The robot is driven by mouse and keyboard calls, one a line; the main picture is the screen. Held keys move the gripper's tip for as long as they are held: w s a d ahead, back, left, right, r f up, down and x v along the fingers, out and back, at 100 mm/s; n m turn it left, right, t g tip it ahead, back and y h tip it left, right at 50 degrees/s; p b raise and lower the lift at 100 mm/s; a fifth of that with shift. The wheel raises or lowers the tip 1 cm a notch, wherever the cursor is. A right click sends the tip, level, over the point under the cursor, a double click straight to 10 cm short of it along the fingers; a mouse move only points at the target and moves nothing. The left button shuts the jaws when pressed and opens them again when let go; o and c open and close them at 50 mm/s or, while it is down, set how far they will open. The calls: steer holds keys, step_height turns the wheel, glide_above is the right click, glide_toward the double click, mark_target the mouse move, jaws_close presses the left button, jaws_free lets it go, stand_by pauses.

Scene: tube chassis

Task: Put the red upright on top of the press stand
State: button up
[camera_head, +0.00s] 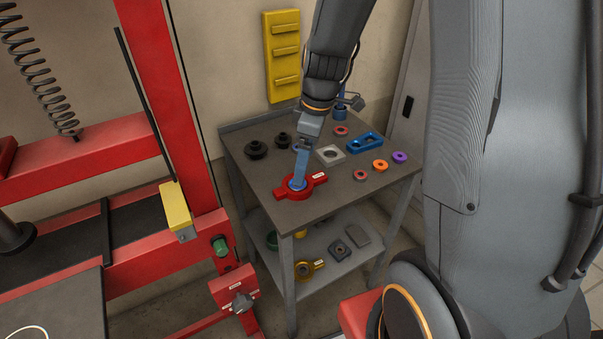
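A red part (317,182) with a central ring and two side arms, one with a white label, lies on the dark top of the small table; it may be the red upright. A blue bar (301,168) reaches down from my gripper (304,146) to the ring; its lower end is at or in the ring's opening. I cannot tell whether the bar is held or part of the gripper. My gripper is above the red part, its fingertips too small to make out. The tall red frame (160,75) at left looks like a press; which part is the stand is unclear.
The table (262,168) also carries black knobs (256,149), a grey square plate (330,155), a blue bracket (365,142) and small coloured rings (380,166). Its lower shelf (320,273) holds more parts. A yellow rack (282,55) hangs on the wall.

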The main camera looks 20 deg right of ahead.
step_height(320, 180, up, 5)
steer(key=s+a+f+m+h, duration=0.1)
steer(key=s+f+m, duration=0.2)
steer(key=s+m, duration=0.8)
steer(key=shift+s+f+m+h+b, duration=0.2)
steer(key=shift+s+m+h+b, duration=0.15)
steer(key=shift+s, duration=0.4)
steer(key=shift+a, duration=0.1)
